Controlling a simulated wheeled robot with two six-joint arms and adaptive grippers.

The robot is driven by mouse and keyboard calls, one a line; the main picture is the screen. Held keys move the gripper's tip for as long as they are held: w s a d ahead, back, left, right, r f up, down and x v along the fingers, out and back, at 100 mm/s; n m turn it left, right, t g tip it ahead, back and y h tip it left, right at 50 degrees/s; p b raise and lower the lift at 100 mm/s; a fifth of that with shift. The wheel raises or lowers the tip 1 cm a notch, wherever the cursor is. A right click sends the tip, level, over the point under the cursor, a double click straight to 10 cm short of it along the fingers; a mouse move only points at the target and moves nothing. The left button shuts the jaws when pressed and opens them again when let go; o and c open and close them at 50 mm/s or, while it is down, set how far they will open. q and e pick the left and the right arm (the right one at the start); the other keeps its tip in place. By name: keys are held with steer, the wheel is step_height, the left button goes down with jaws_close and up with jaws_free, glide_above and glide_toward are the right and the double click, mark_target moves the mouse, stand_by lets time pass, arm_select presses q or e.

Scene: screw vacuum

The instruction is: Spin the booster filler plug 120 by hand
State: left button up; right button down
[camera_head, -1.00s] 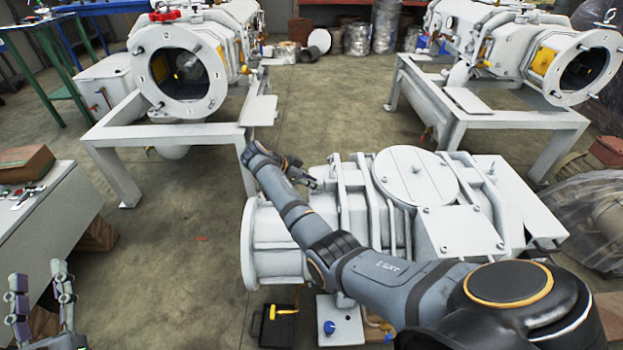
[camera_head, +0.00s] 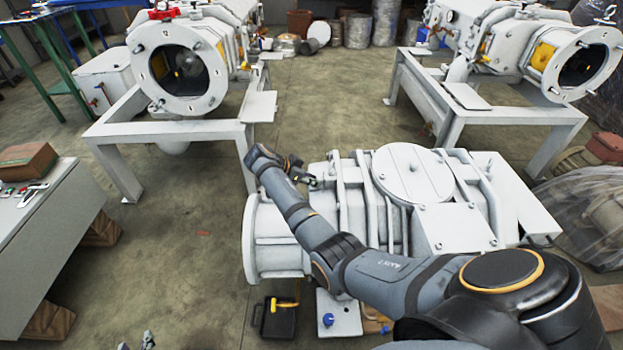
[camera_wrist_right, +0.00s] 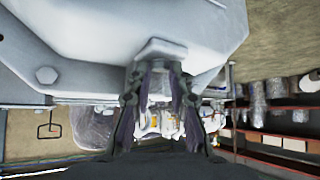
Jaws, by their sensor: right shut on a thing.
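The grey-white screw vacuum booster (camera_head: 365,215) lies on the floor in front of me, with a round cover on top. In the right wrist view, a pale plug head (camera_wrist_right: 163,47) sits against the booster's light housing (camera_wrist_right: 75,30). My right gripper (camera_wrist_right: 158,75) is shut on this plug, with one finger on each side. In the head view my right gripper (camera_head: 308,180) is at the booster's upper left, where the plug is too small to make out. Of my left gripper (camera_head: 137,342), only the fingertips show at the bottom edge, away from the booster; its opening is unclear.
Two more white machines on stands (camera_head: 180,130) (camera_head: 480,110) are at the back. A workbench (camera_head: 50,220) with tools and a brown box (camera_head: 25,162) is at left. A black tray (camera_head: 280,318) with a yellow tool lies before the booster.

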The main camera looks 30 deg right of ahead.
steer(key=c, duration=1.2)
jaws_free()
